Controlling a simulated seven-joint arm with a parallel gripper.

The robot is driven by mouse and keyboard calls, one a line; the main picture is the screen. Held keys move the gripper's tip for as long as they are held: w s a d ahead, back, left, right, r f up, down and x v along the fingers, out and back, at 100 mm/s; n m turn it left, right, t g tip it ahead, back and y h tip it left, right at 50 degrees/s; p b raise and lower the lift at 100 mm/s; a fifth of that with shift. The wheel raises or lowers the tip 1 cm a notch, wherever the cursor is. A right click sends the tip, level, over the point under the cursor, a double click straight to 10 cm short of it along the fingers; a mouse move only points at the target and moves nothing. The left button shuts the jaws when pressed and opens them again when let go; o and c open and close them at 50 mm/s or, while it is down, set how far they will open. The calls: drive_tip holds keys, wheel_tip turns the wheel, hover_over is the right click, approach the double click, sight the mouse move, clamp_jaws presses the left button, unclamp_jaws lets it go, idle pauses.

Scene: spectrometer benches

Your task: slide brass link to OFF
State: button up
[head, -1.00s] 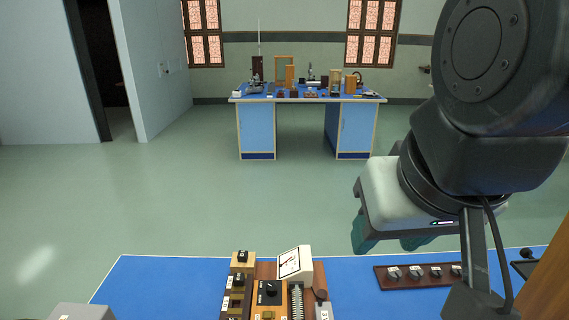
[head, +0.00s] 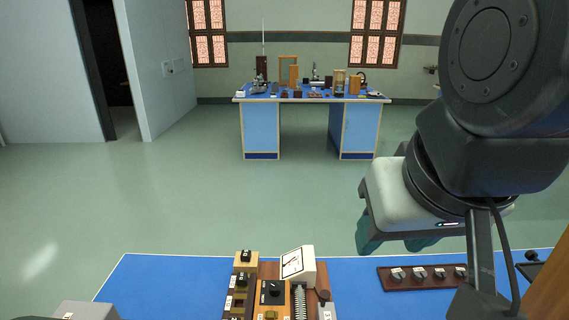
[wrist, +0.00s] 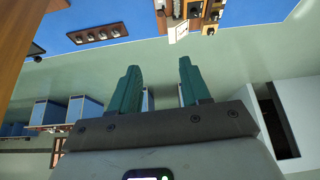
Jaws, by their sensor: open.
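A wooden apparatus stands at the front of the blue bench in the head view. It has a panel with a black knob (head: 272,291) and a small brass-coloured piece (head: 270,314) near the bottom picture edge. I cannot tell whether that piece is the brass link, and no OFF label is legible. My gripper (head: 392,241) hangs in the air to the right of the apparatus, well apart from it. In the wrist view its two teal fingers (wrist: 158,68) are spread with nothing between them. The apparatus also shows at the top of the wrist view, partly cut off.
A white-faced meter (head: 297,262) and a coil (head: 300,301) are beside the panel. A dark strip of several knobs (head: 428,275) lies to the right. A grey box (head: 85,311) is at front left. The blue bench (head: 165,285) is bare between box and apparatus.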

idle(0.3)
drive_tip(key=g, duration=0.8)
hover_over(271, 315)
drive_tip(key=w+d, duration=0.3)
drive_tip(key=w, duration=0.1)
drive_tip(key=w+x, duration=0.2)
drive_tip(key=x, duration=0.7)
drive_tip(key=w+f+x, duration=0.1)
drive_tip(key=w+x, duration=0.1)
drive_tip(key=x, duration=0.7)
drive_tip(key=s+a+f, duration=0.1)
drive_tip(key=f, duration=0.5)
drive_tip(key=s+a+f+g, duration=0.1)
drive_tip(key=f, duration=0.5)
drive_tip(key=s+a+f+g, duration=0.1)
drive_tip(key=f, duration=0.5)
drive_tip(key=shift+s+f, duration=0.3)
clamp_jaws()
